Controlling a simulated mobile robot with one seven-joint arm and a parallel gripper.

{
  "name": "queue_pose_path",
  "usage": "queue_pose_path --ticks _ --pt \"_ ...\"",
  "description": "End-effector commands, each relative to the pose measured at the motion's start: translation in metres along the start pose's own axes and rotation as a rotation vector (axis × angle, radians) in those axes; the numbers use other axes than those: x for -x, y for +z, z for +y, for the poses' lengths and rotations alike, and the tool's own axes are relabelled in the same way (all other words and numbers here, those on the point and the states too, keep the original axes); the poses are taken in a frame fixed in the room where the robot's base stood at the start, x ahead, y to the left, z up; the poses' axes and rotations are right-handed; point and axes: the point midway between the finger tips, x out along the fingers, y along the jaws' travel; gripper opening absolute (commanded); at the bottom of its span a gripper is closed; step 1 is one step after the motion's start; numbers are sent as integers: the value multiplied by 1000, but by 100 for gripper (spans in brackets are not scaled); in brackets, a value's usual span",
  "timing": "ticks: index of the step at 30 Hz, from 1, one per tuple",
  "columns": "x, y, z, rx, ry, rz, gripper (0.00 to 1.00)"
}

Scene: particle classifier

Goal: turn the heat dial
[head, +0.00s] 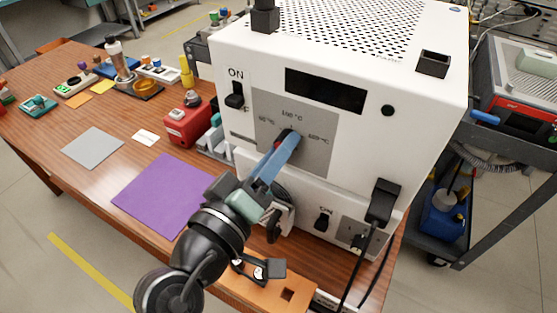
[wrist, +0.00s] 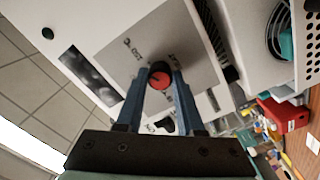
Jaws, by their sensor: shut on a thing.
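The heat dial (wrist: 159,79) is a round knob with a red face and a dark rim. It sits on a grey panel (head: 318,150) with temperature marks on the front of a white machine (head: 420,60). My gripper (head: 290,140) reaches the panel from the front, with blue fingers. In the wrist view, the fingertips (wrist: 160,76) are shut on the dial, one on each side. In the head view the fingers hide most of the dial, and I cannot tell which mark it points to.
An ON switch (head: 235,97) and a dark display (head: 325,90) are near the panel. Below are a lower switch (head: 323,221) and a black plug (head: 383,203) with cables. A red box (head: 188,123) stands left of the machine. A purple mat (head: 165,194) lies flat on the wooden table.

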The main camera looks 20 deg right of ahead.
Motion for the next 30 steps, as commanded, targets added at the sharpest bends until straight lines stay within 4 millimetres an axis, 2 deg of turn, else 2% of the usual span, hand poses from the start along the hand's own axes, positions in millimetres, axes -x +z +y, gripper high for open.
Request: queue_pose_path --ticks 9,23,24,28,30 --pt "0 1 -1 -96 -1 -3 0" --pt "0 0 -1 -110 -2 -3 0" --pt "0 0 -1 -110 -2 -3 40" --pt "0 0 0 -110 -1 -3 64" --pt "0 0 0 -109 -1 -2 67"
